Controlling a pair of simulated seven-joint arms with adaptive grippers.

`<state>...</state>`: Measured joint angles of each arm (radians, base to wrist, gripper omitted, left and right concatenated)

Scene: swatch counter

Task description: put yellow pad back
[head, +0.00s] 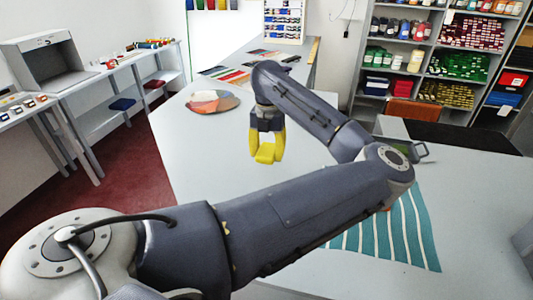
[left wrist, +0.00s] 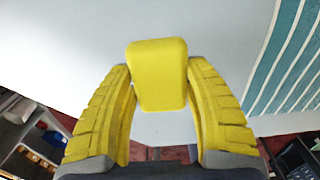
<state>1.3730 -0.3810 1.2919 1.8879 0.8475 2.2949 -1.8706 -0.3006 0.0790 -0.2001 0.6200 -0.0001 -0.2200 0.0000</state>
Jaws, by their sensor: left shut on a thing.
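The yellow pad (head: 267,154) is a small rounded block held at the tips of my left gripper (head: 267,146), above the pale counter (head: 215,150). In the left wrist view the yellow pad (left wrist: 158,76) sits between the two ribbed yellow fingers of the left gripper (left wrist: 160,72). The left gripper is shut on it. The pad and fingers are nearly the same yellow, so their contact edges are hard to make out in the head view. The pad's height over the counter cannot be told exactly. My right gripper is not in view.
A teal-and-white striped cloth (head: 405,232) lies at the right, partly behind my left arm. A round multicoloured piece (head: 212,101) lies left of the gripper. Fabric swatches (head: 232,76) lie farther back. A grey handled object (head: 421,152) stands beyond my elbow.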

